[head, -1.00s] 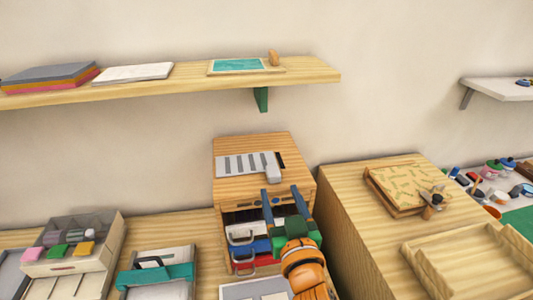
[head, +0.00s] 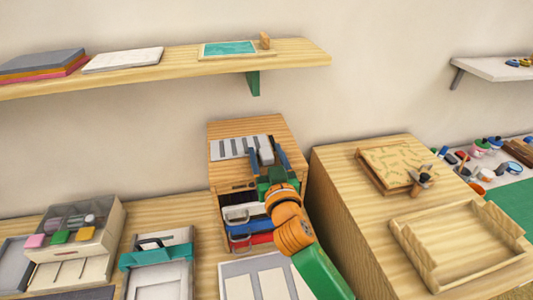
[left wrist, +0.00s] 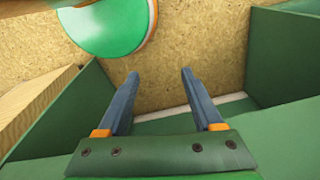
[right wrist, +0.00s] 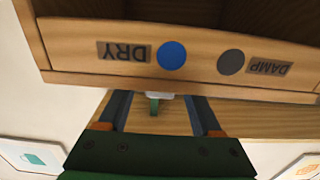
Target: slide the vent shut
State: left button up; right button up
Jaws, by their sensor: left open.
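The vent (head: 228,147) is a pale grey slatted plate on top of the wooden cabinet (head: 222,177). Dark stripes show between its slats, and a raised grey tab (head: 266,150) stands at its right end. My right gripper (head: 265,153) is open over the cabinet's front edge, its fingers on either side of the tab; contact cannot be told. The right wrist view shows its parted fingers (right wrist: 158,100) with a small pale piece, probably the tab, between them. My left gripper (left wrist: 155,75) is open and empty, outside the head view.
The cabinet front has DRY and DAMP labels (right wrist: 124,52) above an opening with drawers (head: 240,215). A wall shelf (head: 290,53) hangs behind. A wooden block with a tray (head: 425,250) stands right. An inkpad case (head: 75,240) stands left.

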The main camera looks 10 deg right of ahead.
grip_shut()
dwell(1.2)
